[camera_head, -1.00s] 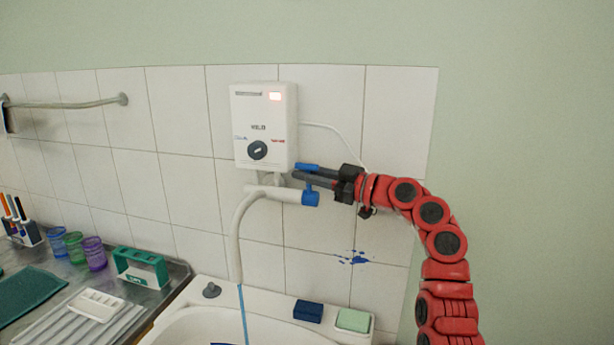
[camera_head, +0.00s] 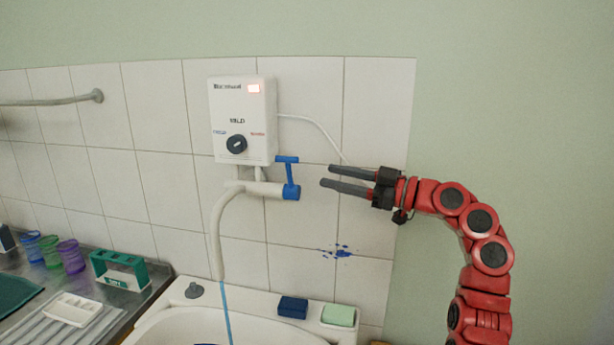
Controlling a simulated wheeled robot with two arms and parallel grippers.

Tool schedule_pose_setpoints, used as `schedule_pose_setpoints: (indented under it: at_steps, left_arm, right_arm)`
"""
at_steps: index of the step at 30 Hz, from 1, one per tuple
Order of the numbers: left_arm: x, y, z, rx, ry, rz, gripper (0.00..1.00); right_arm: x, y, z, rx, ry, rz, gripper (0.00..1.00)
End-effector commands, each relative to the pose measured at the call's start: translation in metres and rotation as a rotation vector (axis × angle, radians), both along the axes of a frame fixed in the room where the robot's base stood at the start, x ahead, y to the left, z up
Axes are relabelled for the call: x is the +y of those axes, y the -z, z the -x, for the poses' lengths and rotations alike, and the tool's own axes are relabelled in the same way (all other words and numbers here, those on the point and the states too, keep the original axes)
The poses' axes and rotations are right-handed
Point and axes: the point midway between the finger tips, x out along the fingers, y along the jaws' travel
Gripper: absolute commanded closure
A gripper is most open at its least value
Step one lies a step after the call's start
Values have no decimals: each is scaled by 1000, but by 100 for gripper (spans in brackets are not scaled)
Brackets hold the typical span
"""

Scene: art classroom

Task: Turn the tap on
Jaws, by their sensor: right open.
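The tap is a white pipe with a curved spout (camera_head: 216,222) under a white water heater (camera_head: 239,105) on the tiled wall. Its blue handle (camera_head: 289,178) stands up at the right end of the pipe, with a short bar across its top. A thin blue stream of water (camera_head: 227,310) runs from the spout down into the white sink (camera_head: 190,325). My right gripper (camera_head: 325,175) is open and empty, a little to the right of the handle and apart from it. My left gripper is not in view.
A metal counter at left holds cups (camera_head: 70,256), a green holder (camera_head: 120,270) and a white palette (camera_head: 72,309).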

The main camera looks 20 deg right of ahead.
Motion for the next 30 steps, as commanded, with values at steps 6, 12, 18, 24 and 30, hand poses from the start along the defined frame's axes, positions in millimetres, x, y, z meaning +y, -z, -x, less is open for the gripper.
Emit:
schedule_pose_setpoints:
  at_steps: [6,12,18,24,30]
  left_arm:
    - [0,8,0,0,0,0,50]
    - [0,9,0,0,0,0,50]
    - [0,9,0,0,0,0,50]
    - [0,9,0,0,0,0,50]
    - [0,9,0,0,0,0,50]
  right_arm:
    - [-32,4,30,-1,2,0,55]
    - [-42,4,41,-2,1,0,55]
    - [-42,4,42,-1,0,0,55]
    - [-42,4,42,-1,0,0,55]
    - [-42,4,42,-1,0,1,55]
